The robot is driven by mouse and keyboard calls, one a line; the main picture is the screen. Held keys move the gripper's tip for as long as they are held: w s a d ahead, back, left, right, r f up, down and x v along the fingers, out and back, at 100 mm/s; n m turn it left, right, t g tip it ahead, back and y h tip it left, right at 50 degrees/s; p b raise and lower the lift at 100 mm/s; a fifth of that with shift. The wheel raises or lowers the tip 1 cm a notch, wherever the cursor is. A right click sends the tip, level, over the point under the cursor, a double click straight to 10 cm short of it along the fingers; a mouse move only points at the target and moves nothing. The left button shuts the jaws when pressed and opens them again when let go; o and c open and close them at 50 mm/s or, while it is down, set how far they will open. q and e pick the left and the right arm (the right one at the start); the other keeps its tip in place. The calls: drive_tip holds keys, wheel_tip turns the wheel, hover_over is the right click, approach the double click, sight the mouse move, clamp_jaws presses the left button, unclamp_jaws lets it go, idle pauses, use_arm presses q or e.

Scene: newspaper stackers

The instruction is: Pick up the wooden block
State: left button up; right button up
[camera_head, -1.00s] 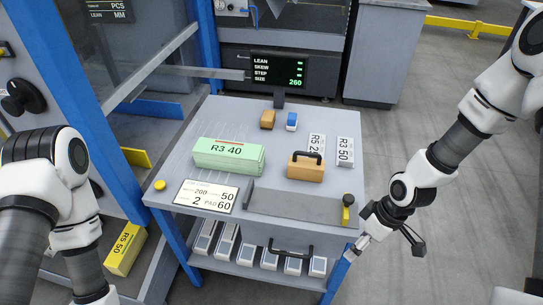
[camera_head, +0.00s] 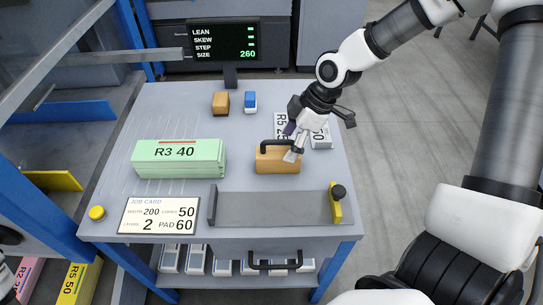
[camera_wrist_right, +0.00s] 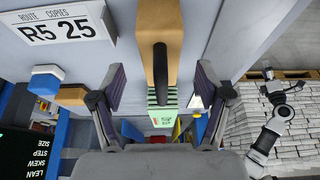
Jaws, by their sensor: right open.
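A wooden block (camera_head: 277,164) with a black handle on top lies on the grey table, right of the green R3 40 bundle. In the right wrist view the block (camera_wrist_right: 175,35) and its handle line up with the gap between my fingers. My right gripper (camera_head: 293,143) is open, close above the block's right end and partly covering it. In the wrist view its two fingers (camera_wrist_right: 158,88) are spread, with the handle between them and apart from both. I cannot tell the exact height gap.
The green R3 40 bundle (camera_head: 180,159) stands left of the block. A metal bar (camera_head: 272,208) with a yellow end lies in front. A small brown block (camera_head: 221,103) and a blue-white one (camera_head: 250,101) are behind. White R5 25 and R3 50 labelled pieces are partly hidden by my gripper.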

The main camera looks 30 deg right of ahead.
sight(281, 152)
drive_tip(key=shift+a+f, duration=0.25)
drive_tip(key=shift+f, duration=0.25)
drive_tip(key=x, duration=0.1)
drive_tip(key=b+x, duration=0.1)
drive_tip(key=x, duration=0.1)
drive_tip(key=b+x, duration=0.1)
drive_tip(key=x, duration=0.1)
drive_tip(key=shift+w+a+r, duration=0.1)
drive_tip(key=shift+w+r, duration=0.05)
drive_tip(key=shift+w, duration=0.1)
drive_tip(key=shift+r, duration=0.1)
drive_tip(key=shift+c, duration=0.3)
clamp_jaws()
